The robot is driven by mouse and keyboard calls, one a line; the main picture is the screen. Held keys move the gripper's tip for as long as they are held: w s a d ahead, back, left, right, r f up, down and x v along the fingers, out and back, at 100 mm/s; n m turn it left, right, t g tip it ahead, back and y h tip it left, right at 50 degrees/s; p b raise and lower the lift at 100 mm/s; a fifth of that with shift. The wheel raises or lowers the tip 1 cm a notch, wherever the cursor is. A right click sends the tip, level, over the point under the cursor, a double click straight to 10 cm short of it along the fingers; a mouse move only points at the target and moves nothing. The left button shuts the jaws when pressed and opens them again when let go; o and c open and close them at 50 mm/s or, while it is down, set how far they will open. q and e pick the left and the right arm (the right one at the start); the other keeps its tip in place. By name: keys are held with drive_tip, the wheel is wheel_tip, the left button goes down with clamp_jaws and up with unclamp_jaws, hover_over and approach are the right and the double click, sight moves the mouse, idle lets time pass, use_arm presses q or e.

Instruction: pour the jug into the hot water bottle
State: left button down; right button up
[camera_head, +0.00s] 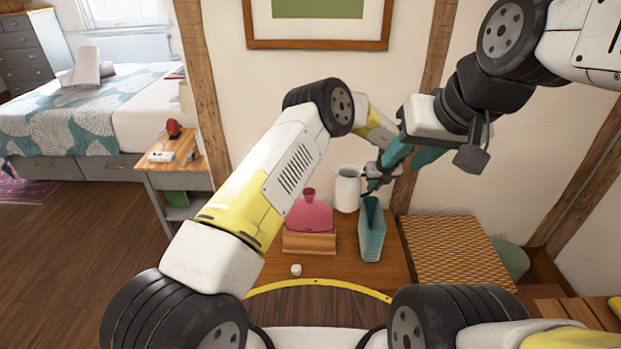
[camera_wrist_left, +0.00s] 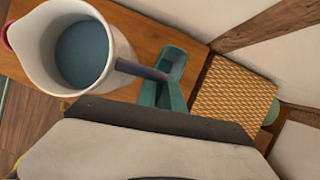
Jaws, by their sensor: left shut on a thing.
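The white jug (camera_head: 347,190) is near the wall at the back of the table and looks close to upright. In the left wrist view the jug (camera_wrist_left: 112,62) shows blue-grey liquid inside. My left gripper (camera_head: 376,176) is shut on the jug's handle, on its right side. The pink hot water bottle (camera_head: 309,216) stands neck up in a wooden holder (camera_head: 309,243), in front and left of the jug. My right gripper (camera_head: 398,155) is above and right of the jug, overlapping the left wrist; its fingertips are too unclear to judge.
A teal open container (camera_head: 372,240) stands right of the hot water bottle. A small white object (camera_head: 296,270) lies on the table front. A woven-topped piece (camera_head: 455,250) is at right. A bedside table (camera_head: 172,178) and bed (camera_head: 140,125) are at left.

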sight(359, 177)
use_arm(q)
drive_tip(key=shift+s+a+r+n+t+h, duration=0.1)
drive_tip(key=shift+a+r+n+t+h, duration=0.1)
drive_tip(key=shift+a+r+h, duration=0.6)
drive_tip(key=shift+s+a+r+n+t+h, duration=0.1)
drive_tip(key=shift+a+r+n+h, duration=0.15)
drive_tip(key=shift+a+h, duration=0.65)
drive_tip(key=shift+a+r+n+t+h, duration=0.15)
drive_tip(key=shift+a+r+h, duration=0.35)
drive_tip(key=shift+h, duration=0.7)
drive_tip(key=shift+s+a+r+h, duration=0.1)
drive_tip(key=shift+a+r+h, duration=0.35)
drive_tip(key=shift+a+h, duration=0.2)
drive_tip(key=shift+s+a+r+n+t+h+p, duration=0.1)
drive_tip(key=shift+a+r+n+t+h+p, duration=0.1)
drive_tip(key=shift+a+r+h, duration=0.4)
drive_tip(key=shift+s+a+r+n+t+h+p, duration=0.1)
drive_tip(key=shift+a+r+n+t+h, duration=0.2)
drive_tip(key=shift+r+h, duration=0.55)
drive_tip(key=shift+a+r+n+t+h+p, duration=0.1)
drive_tip(key=shift+a+r+h, duration=0.4)
drive_tip(key=shift+r, duration=0.45)
idle(2.0)
